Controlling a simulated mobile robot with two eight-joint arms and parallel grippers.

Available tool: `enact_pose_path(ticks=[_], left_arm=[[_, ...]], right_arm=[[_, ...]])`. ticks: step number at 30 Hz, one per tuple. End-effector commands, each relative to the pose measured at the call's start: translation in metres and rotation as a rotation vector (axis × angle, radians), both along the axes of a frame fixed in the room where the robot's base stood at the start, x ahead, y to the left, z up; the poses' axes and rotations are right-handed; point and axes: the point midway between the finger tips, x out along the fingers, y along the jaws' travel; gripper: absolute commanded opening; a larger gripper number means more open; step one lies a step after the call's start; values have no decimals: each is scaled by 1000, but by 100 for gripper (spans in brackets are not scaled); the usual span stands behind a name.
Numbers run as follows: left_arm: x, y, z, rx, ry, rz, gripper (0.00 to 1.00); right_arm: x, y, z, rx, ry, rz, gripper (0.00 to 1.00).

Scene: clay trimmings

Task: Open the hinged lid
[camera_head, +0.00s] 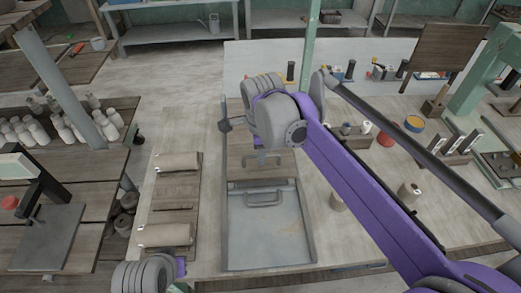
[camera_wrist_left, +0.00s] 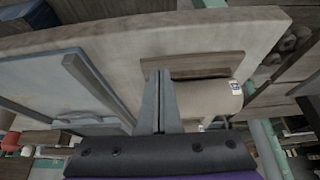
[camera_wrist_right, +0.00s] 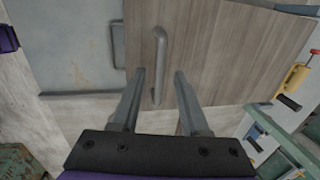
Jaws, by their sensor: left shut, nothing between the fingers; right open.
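In the head view a grey metal-framed box sits on the table, with a blue-grey front panel (camera_head: 268,238) and a wooden panel (camera_head: 250,142) behind it. The blue-grey panel has a bar handle (camera_head: 263,199). The wooden panel has its own handle (camera_wrist_right: 160,42), clear in the right wrist view. My right gripper (camera_wrist_right: 159,74) is open, its fingers on either side of that handle; I cannot tell whether they touch it. In the head view my purple right arm hides part of the wooden panel. My left gripper (camera_wrist_left: 161,74) is shut and empty, near the table's front edge.
A wooden board with two pale rolls (camera_head: 178,162) lies left of the box. A bench with bottles (camera_head: 40,130) is at far left.

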Motion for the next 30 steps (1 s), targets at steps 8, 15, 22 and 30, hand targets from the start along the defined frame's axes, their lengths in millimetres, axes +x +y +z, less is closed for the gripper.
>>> enact_pose_path(ticks=[8,15,22,30], left_arm=[[0,0,0,0,0,0,0],[0,0,0,0,0,0,0],[0,0,0,0,0,0,0],[0,0,0,0,0,0,0]], right_arm=[[0,0,0,0,0,0,11],[0,0,1,0,0,0,0],[0,0,1,0,0,0,0],[0,0,1,0,0,0,0]])
